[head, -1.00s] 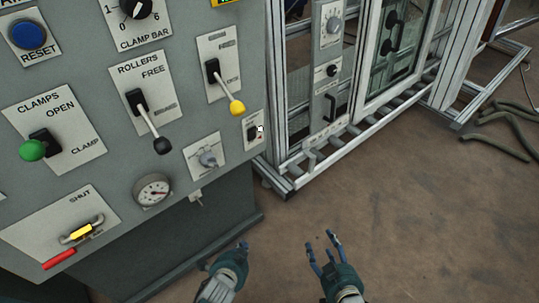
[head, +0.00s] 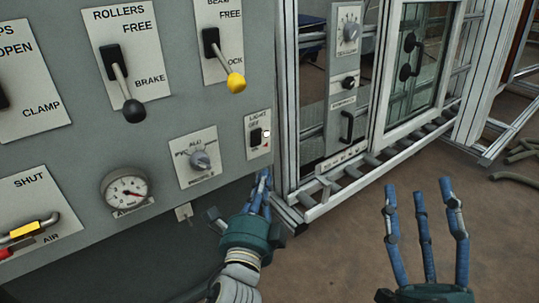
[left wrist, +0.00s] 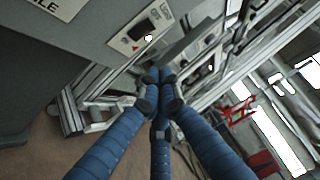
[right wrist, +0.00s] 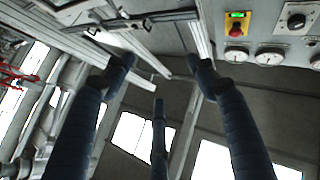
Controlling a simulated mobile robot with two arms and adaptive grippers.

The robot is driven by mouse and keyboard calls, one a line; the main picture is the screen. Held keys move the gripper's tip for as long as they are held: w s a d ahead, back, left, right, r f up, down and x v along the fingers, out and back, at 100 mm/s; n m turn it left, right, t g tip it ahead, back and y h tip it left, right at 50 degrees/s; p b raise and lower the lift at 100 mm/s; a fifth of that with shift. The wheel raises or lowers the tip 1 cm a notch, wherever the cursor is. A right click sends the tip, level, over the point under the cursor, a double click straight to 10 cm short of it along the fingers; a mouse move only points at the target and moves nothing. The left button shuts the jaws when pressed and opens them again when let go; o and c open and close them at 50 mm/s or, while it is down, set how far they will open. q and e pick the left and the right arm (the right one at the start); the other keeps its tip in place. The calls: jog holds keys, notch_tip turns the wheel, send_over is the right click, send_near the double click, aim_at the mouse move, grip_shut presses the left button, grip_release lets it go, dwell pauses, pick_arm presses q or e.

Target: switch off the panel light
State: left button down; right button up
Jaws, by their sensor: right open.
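The panel light switch (head: 257,137) is a small black toggle on a white plate marked LIGHT and OFF, at the panel's lower right edge. A small whitish spot, possibly its lamp, sits beside the toggle. The plate also shows in the left wrist view (left wrist: 138,30). My left gripper (head: 264,182) is just below the plate, apart from it, with its blue fingers close together and pointing up; nothing shows between them. In the left wrist view the fingertips meet below the plate. My right gripper (head: 422,200) is open and empty, to the right over the floor.
Roller (head: 131,105) and beam (head: 235,80) levers are above. A metal frame with a roller track (head: 350,172) stands right of the panel. Hoses lie on the floor.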

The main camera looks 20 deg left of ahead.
pick_arm(q)
jog(key=shift+r, duration=0.2)
pick_arm(e)
jog(key=shift+s+r, duration=0.15)
jog(key=shift+r, duration=0.1)
